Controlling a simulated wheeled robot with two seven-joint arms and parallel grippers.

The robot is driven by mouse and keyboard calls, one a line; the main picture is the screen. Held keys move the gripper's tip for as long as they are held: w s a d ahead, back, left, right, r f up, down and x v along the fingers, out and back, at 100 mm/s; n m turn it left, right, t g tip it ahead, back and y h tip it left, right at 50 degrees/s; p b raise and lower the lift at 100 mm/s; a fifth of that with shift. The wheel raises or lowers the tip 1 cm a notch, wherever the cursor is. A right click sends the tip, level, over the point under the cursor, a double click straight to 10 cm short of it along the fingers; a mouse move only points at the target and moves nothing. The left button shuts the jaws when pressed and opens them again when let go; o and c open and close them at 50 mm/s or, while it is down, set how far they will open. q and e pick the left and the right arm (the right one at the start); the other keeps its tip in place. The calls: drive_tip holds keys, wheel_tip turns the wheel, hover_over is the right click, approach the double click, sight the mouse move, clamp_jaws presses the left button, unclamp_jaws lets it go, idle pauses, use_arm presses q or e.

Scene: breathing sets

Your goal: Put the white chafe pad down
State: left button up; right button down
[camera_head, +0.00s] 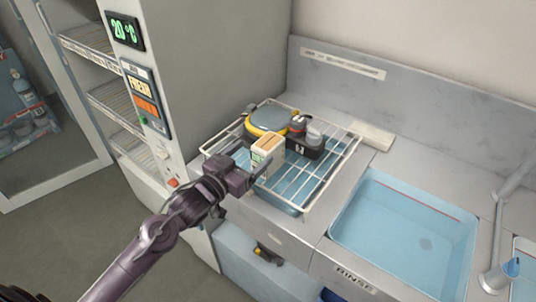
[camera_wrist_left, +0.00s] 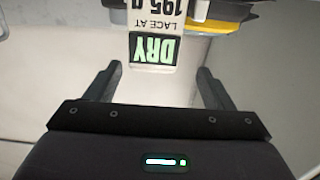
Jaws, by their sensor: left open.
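The white chafe pad appears to be the small white block (camera_head: 268,153) standing on the wire rack, with a tan patch on it. My left gripper (camera_head: 250,164) is open, its fingers at the near side of this block. In the left wrist view a white labelled piece (camera_wrist_left: 158,18) reads "DRY" and "LACE AT 195 g" upside down. It lies beyond and between the open fingers of my left gripper (camera_wrist_left: 157,88), with a visible gap on either side. Whether the block touches the rack is hard to tell. My right gripper is not in view.
The wire rack (camera_head: 335,166) spans a blue basin and also holds a yellow-and-grey round item (camera_head: 268,118) and a black unit (camera_head: 308,143) behind the block. A blue rinse sink (camera_head: 400,235) is at right. A tall cabinet with a temperature display (camera_head: 125,30) stands at left.

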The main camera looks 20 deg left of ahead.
sight(268, 141)
use_arm(q)
drive_tip(key=p+x, duration=0.1)
drive_tip(key=x, duration=0.2)
drive_tip(key=p+x, duration=0.1)
drive_tip(key=x, duration=0.2)
drive_tip(key=shift+d+r+p, duration=0.25)
drive_tip(key=shift+d+p, duration=0.15)
drive_tip(key=shift+d, duration=0.05)
drive_tip(key=shift+w+d+f, duration=0.1)
drive_tip(key=shift+w+f, duration=0.05)
drive_tip(key=shift+w, duration=0.15)
drive_tip(key=shift+s, duration=0.1)
drive_tip(key=shift+c, duration=0.3)
drive_tip(key=c, duration=1.2)
drive_tip(key=shift+c, duration=0.9)
